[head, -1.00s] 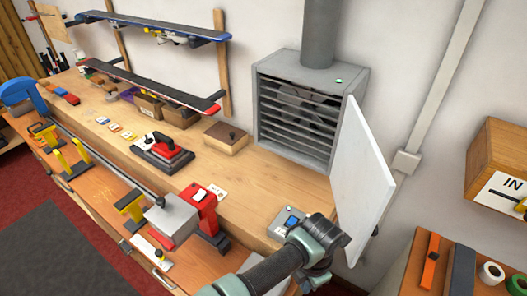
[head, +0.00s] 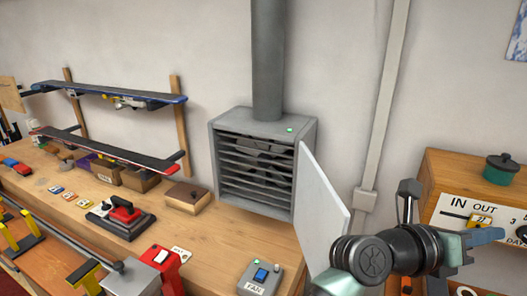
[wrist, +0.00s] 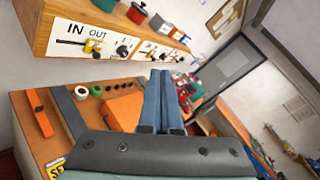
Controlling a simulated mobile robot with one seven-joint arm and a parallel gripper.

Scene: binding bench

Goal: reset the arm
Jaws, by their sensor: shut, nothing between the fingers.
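My gripper (head: 487,236) is at the right of the head view, raised in front of the wooden cabinet with the IN/OUT label. Its blue-grey fingers lie together with nothing between them. In the wrist view the shut fingers (wrist: 156,98) point away over an orange-topped bench and toward the room beyond. My arm comes up from the lower right of the head view, bent at the wrist. The gripper touches nothing that I can see.
A grey louvred fan unit (head: 262,165) with a white open panel (head: 322,200) stands left of my arm. A switch box marked FAN (head: 260,279) sits on the wooden bench. The IN/OUT cabinet (wrist: 62,40) is close to the gripper. A green pot (head: 501,169) stands on it.

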